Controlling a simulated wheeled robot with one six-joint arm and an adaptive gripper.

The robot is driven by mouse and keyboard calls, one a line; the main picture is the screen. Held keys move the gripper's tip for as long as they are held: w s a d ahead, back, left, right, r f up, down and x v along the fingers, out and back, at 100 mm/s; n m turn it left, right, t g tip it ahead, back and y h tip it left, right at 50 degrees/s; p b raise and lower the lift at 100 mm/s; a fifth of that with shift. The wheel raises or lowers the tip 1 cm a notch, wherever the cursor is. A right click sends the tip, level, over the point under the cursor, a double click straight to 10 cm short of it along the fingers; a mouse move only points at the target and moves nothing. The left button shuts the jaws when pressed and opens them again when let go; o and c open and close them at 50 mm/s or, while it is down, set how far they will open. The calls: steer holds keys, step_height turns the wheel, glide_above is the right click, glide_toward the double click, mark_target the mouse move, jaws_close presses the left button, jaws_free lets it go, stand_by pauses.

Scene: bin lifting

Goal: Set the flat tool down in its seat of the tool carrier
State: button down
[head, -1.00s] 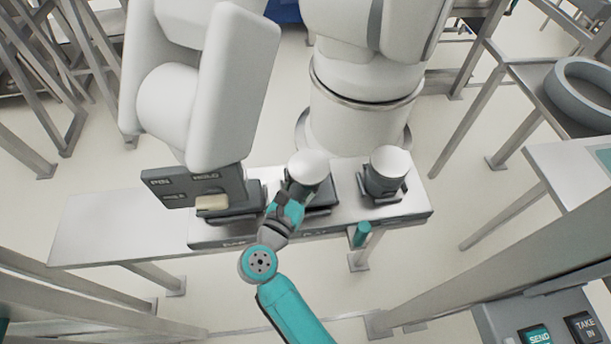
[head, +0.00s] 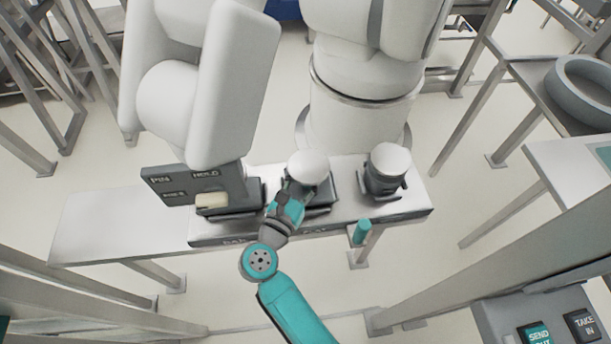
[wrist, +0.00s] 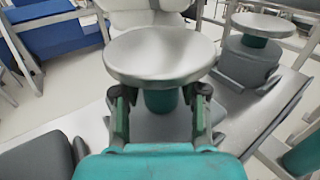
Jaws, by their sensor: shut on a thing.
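The flat tool (head: 309,166) has a broad, round, pale disc top; in the wrist view its disc (wrist: 160,52) sits on a teal neck. My gripper (head: 298,190) is shut on the tool below the disc, with one finger on each side of the neck in the wrist view (wrist: 160,100). The tool looks upright, over or in the middle dark seat (head: 326,200) of the tool carrier (head: 412,213). My gripper and the disc hide most of that seat, so I cannot tell whether the tool's base touches it.
A similar round-topped tool (head: 388,164) stands in the right-hand seat. A dark panel (head: 180,188) with labels and a pale block (head: 211,201) stand at the left seat, close under a big white arm (head: 235,80). A teal cylinder (head: 362,232) is at the front edge.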

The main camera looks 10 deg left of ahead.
steer(key=shift+f, duration=0.35)
stand_by(0.7)
steer(key=c, duration=0.5)
jaws_free()
steer(key=shift+c, duration=0.2)
steer(key=shift+f, duration=0.15)
steer(key=v, duration=1.2)
